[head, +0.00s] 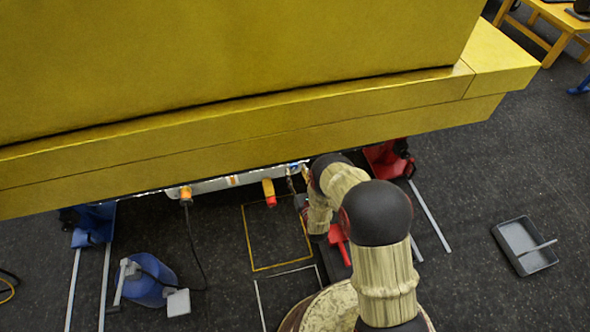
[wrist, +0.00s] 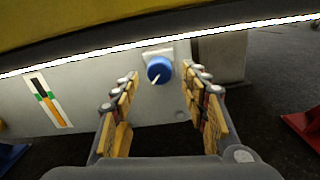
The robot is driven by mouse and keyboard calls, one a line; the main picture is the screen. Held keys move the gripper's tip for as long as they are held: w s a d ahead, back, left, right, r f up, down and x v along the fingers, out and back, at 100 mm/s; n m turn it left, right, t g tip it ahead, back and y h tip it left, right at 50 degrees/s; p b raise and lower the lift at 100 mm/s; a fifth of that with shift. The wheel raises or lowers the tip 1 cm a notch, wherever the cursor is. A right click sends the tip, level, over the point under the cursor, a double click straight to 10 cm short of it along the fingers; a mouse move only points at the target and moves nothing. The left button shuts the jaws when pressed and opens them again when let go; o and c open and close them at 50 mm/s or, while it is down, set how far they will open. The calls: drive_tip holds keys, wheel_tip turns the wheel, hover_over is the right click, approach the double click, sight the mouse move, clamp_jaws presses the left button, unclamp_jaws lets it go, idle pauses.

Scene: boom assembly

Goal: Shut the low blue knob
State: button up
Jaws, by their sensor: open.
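The low blue knob (wrist: 159,69) sits on a white square plate on the pale panel (wrist: 88,98) under the yellow boom, in the wrist view. A thin light pointer shows on its face. My gripper (wrist: 161,84) is open, with its two padded fingers on the left and right of the knob in the picture. The knob appears ahead of and between the fingertips, with no contact visible. In the head view my arm reaches under the boom (head: 240,122), and my gripper there is mostly hidden behind the arm, so the knob cannot be made out clearly.
The boom overhangs the panel closely from above. A striped label (wrist: 48,101) is left of the knob. An orange-red fitting (head: 269,192) hangs from the panel. A red stand (head: 388,160), a blue canister (head: 148,283) and a grey tray (head: 524,246) are on the dark floor.

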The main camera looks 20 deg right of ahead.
drive_tip(key=s, duration=0.9)
drive_tip(key=shift+s+d, duration=0.15)
drive_tip(key=shift+s, duration=0.1)
